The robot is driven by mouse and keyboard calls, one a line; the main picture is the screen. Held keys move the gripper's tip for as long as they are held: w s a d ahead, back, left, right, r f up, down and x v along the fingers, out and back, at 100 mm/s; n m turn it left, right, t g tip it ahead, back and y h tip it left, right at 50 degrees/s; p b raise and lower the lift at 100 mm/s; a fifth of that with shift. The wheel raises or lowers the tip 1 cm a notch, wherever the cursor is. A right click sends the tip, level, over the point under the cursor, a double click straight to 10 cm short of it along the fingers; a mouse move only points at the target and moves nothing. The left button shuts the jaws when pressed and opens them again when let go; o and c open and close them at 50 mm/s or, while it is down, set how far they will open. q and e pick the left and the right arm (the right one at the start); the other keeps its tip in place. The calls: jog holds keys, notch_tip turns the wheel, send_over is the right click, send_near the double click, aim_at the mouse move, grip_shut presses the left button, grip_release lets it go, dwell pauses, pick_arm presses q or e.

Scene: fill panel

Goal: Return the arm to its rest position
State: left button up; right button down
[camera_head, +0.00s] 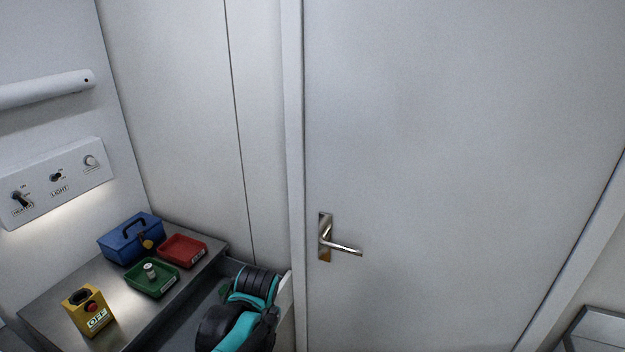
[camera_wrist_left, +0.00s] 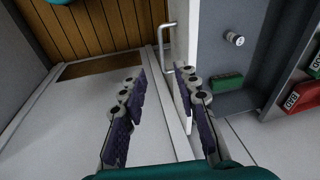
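My left arm (camera_head: 245,310), black and teal, shows at the bottom middle of the head view, over the open drawer beside the bench. Its gripper is not clearly visible there. In the left wrist view my left gripper (camera_wrist_left: 163,88) has its two dark-padded fingers spread apart with nothing between them. A pale bar handle (camera_wrist_left: 166,45) on the drawer front lies beyond the fingertips, and I see no grip on it. My right gripper is in neither view.
The open drawer (camera_wrist_left: 262,45) holds a white cylindrical object (camera_wrist_left: 233,38) and a green block (camera_wrist_left: 227,80). A closed door (camera_head: 450,150) stands to the right.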

pick_arm(q)
jog(key=s+a+r+n+t, duration=0.1)
jog(key=s+a+r+t, duration=0.1)
jog(key=s, duration=0.3)
jog(key=s+a+r+n+t+h, duration=0.1)
jog(key=s+a+r+n+t, duration=0.1)
jog(key=s, duration=0.4)
jog(key=shift+s+a+t, duration=0.15)
jog(key=shift+a+t, duration=0.3)
jog(key=shift+t, duration=0.05)
dwell(1.6)
